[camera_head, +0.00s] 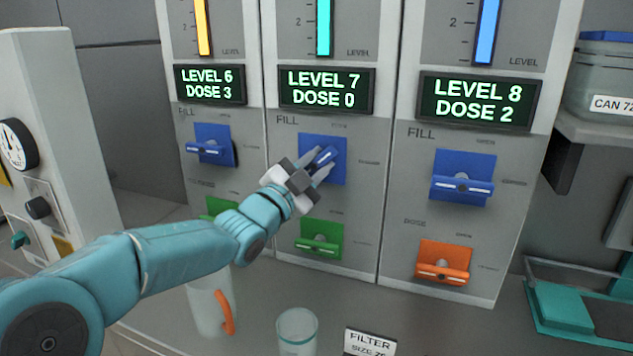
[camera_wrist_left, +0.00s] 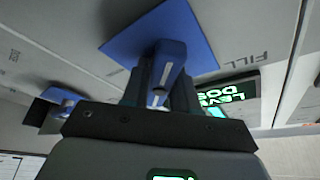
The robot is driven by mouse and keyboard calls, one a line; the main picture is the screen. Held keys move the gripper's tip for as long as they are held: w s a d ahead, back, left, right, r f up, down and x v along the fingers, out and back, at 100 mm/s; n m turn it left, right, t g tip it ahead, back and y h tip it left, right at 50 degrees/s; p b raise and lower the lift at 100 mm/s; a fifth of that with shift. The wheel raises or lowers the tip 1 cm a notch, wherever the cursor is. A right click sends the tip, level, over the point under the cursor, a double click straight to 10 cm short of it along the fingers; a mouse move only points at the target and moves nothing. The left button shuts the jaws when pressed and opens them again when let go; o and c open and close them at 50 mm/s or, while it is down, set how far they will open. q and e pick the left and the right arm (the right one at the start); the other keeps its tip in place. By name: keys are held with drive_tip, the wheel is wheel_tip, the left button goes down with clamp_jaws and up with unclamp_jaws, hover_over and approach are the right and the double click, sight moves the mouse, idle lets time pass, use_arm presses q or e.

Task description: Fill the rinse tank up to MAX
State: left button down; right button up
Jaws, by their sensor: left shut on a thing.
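Three tank panels stand side by side, each with a level gauge, a display, a blue FILL lever and a lower lever. The middle display (camera_head: 326,89) reads LEVEL 7, DOSE 0. My left gripper (camera_head: 318,165) is shut on the middle blue fill lever (camera_head: 325,157), which is tilted on its blue plate (camera_head: 335,178). In the left wrist view the lever (camera_wrist_left: 168,68) sits between the fingers. I cannot read which tank is the rinse tank.
Below the middle lever is a green lever (camera_head: 319,242); an orange one (camera_head: 444,263) is at right. A glass (camera_head: 297,331), a jug with orange handle (camera_head: 224,312) and a FILTER sign (camera_head: 369,342) stand in front. A gauge box (camera_head: 40,140) is at left.

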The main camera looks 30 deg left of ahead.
use_arm(q)
drive_tip(key=shift+f+n+b, duration=0.15)
drive_tip(key=shift+n+b, duration=0.4)
drive_tip(key=shift+n, duration=0.15)
drive_tip(key=shift+y, duration=0.4)
drive_tip(key=c, duration=1)
unclamp_jaws()
drive_tip(key=shift+o, duration=0.2)
drive_tip(key=b+v, duration=0.2)
drive_tip(key=v, duration=1.4)
drive_tip(key=shift+s, duration=0.15)
drive_tip(key=shift+f, duration=0.1)
